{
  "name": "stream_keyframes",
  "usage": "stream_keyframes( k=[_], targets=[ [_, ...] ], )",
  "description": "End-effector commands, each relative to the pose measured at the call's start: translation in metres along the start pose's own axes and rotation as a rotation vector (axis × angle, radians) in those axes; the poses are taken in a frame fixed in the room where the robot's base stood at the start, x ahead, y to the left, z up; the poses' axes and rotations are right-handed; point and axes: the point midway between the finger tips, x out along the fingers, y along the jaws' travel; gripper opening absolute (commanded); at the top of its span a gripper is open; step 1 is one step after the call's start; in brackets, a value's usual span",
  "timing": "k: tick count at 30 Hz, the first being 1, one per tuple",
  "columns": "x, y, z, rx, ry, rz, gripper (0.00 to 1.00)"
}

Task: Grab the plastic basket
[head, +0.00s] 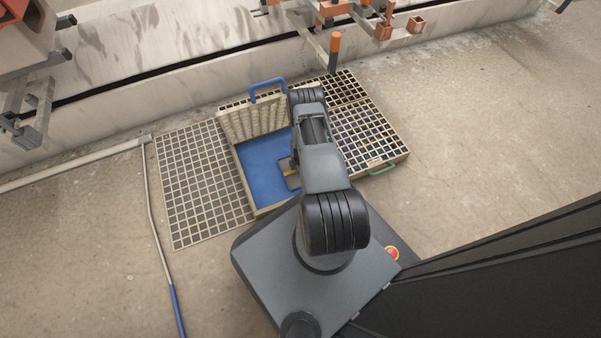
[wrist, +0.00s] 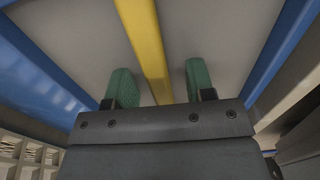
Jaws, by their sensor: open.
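A beige box with a slatted upright wall (head: 255,121) and a blue floor (head: 266,168) lies in front of my base in the head view. A blue handle (head: 268,89) tops its back wall. It looks like the plastic basket, but I cannot be sure. My arm covers its right part. In the wrist view my gripper (wrist: 160,84) is open, with green finger pads apart. A yellow bar (wrist: 147,45) runs between the pads over a grey surface (wrist: 225,35). I cannot tell whether the pads touch it. A small yellow and grey piece shows beside my arm in the head view.
A flat beige grid (head: 197,185) lies left of the box. A gridded crate with a green handle (head: 382,169) is at right. Blue bars (wrist: 45,75) flank the wrist view. A pipe (head: 153,200) runs at left. Open floor lies at far right.

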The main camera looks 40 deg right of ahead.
Motion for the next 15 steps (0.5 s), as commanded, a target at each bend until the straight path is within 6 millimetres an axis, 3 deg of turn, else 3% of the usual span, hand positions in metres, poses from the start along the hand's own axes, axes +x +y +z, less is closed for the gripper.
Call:
stream_keyframes(
  k=[6, 15],
  targets=[
    [-0.0002, 0.0002, 0.0000, 0.000, 0.000, 0.000, 0.47],
    [-0.0004, 0.0002, 0.0000, 0.000, 0.000, 0.000, 0.18]
  ],
)
